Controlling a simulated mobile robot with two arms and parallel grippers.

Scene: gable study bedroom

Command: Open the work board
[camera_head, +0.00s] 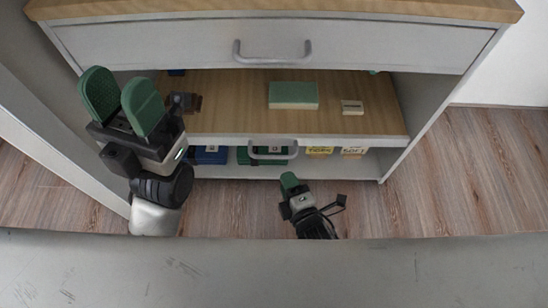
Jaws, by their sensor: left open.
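The light wood board (235,110) with a white front edge lies inside the white cabinet, below a drawer. A grey bar handle (273,150) is on its front edge. How far the board is drawn out is hard to tell. My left gripper (122,101) is at the left, in front of the cabinet's left part; its two green fingers are apart with nothing between them. My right gripper (290,183) is low in the middle, a little below the handle in the picture and apart from it. Only one green fingertip shows clearly there.
A green block (293,95) and a small beige block (352,107) lie on the board. The upper drawer (150,45) appears shut, with its own handle (272,51). Blue (210,155) and green boxes stand below the board. Wood floor at right (470,170) is clear.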

